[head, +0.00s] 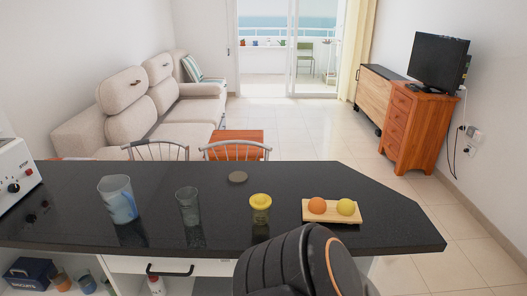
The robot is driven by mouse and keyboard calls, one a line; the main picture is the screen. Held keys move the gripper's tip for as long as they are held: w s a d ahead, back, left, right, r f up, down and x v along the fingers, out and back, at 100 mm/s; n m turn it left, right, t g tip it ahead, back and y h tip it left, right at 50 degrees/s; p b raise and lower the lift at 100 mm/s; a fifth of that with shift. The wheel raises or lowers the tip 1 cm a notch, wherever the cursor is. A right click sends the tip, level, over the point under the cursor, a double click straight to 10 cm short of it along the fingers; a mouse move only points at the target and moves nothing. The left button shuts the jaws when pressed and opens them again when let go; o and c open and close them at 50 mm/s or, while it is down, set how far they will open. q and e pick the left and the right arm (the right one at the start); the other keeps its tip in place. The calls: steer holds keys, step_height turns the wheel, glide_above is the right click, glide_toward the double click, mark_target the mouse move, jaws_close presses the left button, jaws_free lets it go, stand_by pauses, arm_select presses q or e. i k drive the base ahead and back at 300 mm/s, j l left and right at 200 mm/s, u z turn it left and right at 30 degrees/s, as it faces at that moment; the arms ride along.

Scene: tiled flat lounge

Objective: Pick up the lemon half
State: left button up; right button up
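A yellow rounded fruit (346,207), which looks like the lemon, rests on the right part of a small wooden board (330,218) on the dark counter. I cannot tell from here whether it is a half. An orange fruit (317,205) sits beside it on the left of the same board. A dark rounded link of my own arm rises at the bottom of the head view, in front of and below the board. Neither of my grippers shows.
The black counter (330,176) also holds a jug (118,200), a glass (188,207), a yellow-lidded jar (260,203) left of the board, and a round disc (238,177). A white appliance (15,172) stands far left. Chairs (235,149) stand behind. The counter's right end is clear.

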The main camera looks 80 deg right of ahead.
mark_target(345, 206)
steer(key=z, duration=3.15)
